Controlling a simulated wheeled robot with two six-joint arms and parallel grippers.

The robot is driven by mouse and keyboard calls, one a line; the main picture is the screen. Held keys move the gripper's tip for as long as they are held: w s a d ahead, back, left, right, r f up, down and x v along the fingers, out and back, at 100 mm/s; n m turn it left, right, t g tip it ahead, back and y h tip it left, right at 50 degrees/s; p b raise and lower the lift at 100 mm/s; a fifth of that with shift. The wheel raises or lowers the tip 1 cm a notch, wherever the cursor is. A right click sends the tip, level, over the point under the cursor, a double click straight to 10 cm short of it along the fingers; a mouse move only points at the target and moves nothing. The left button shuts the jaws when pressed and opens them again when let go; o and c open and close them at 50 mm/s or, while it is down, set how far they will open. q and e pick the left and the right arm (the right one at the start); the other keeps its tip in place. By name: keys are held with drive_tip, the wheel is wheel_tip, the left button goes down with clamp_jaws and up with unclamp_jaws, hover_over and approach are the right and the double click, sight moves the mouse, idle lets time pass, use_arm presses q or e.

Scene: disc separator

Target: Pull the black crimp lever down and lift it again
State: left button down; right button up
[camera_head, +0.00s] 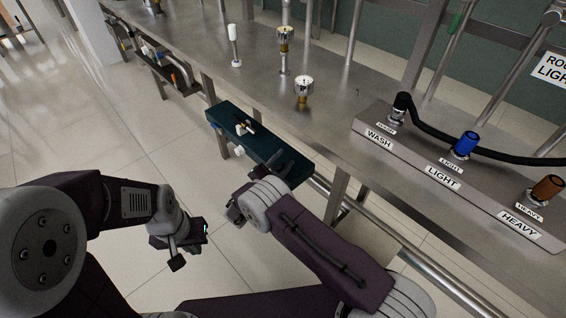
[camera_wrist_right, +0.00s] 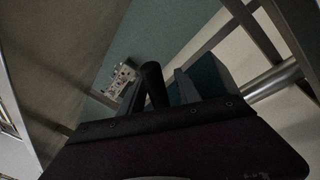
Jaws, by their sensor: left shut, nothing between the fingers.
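The black crimp lever (camera_wrist_right: 153,84) shows in the right wrist view as a short dark rod just beyond my right gripper's dark body. In the head view a dark part that looks like the lever (camera_head: 284,160) is at the right end of the dark teal bench block (camera_head: 232,128).
A small white-and-brass fitting (camera_head: 243,128) sits on the block; it also shows in the right wrist view (camera_wrist_right: 122,78). The steel counter (camera_head: 330,125) behind carries gauge fittings and a panel (camera_head: 430,180) labelled wash, light and heavy. A steel rail (camera_head: 400,247) runs below.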

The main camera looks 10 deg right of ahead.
clamp_jaws()
idle(1.4)
